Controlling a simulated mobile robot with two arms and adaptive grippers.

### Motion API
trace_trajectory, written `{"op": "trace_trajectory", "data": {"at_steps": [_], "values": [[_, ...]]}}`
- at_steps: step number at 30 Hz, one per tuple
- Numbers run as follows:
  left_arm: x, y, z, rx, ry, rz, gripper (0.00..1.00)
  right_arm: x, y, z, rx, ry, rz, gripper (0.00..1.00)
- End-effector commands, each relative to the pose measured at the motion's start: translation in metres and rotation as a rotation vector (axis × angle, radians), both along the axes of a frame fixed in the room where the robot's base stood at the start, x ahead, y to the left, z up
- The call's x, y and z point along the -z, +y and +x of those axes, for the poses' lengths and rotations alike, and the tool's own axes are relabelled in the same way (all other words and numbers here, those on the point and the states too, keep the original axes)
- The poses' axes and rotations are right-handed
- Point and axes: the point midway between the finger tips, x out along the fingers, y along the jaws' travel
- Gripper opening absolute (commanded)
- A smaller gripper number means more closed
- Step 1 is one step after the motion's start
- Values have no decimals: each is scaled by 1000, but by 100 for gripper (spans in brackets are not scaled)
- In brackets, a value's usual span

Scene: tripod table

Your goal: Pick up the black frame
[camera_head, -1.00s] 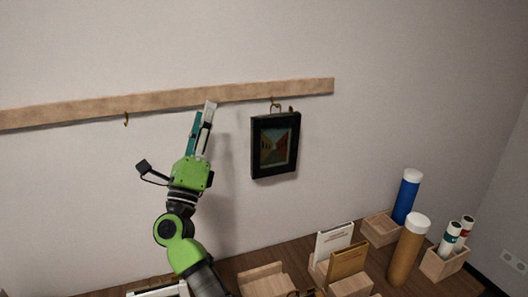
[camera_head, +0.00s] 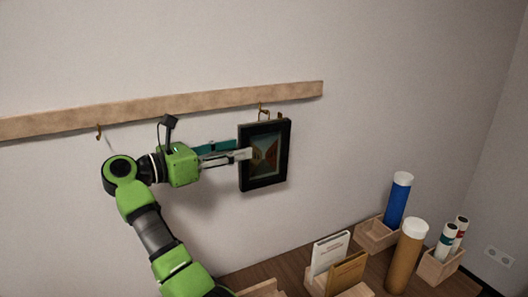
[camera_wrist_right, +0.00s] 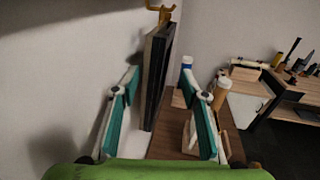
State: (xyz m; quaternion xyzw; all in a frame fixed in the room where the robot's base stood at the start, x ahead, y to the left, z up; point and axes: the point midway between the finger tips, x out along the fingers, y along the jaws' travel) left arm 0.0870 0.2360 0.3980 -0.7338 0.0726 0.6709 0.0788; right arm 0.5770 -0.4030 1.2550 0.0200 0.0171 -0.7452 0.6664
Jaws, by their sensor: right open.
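The black frame (camera_head: 264,184) with a small corridor-like picture hangs from a brass hook (camera_head: 263,111) on a wooden rail. My right gripper (camera_head: 243,150) is at its left side, pointing right. One finger overlaps the front of the frame; the other, teal-padded, passes toward its back at the left edge. In the right wrist view the black frame (camera_wrist_right: 158,75) shows edge-on between the two spread fingers of the right gripper (camera_wrist_right: 162,88), with gaps on both sides. The gripper is open. The left gripper is not in view.
The wooden rail (camera_head: 180,103) runs along the wall, with an empty hook (camera_head: 99,132) at left. Below, the table holds wooden holders, books (camera_head: 330,252), a blue tube (camera_head: 397,200), a brown tube (camera_head: 405,258) and smaller tubes. The wall right of the frame is clear.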

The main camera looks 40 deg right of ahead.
Motion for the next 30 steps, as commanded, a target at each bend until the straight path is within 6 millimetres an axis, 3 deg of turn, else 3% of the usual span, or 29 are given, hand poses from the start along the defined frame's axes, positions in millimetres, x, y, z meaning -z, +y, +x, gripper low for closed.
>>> {"op": "trace_trajectory", "data": {"at_steps": [3,8,18,27,28,30], "values": [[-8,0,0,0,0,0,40,-1,-16,-2,2,1,-1,41],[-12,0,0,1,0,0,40,0,-25,-3,1,1,-2,41],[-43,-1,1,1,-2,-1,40,2,-67,-10,2,4,-4,41],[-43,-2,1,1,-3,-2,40,6,-73,-10,-1,2,-1,41],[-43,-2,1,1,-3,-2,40,6,-73,-10,-1,2,-2,38],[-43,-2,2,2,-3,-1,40,6,-73,-10,-1,2,-2,20]]}}
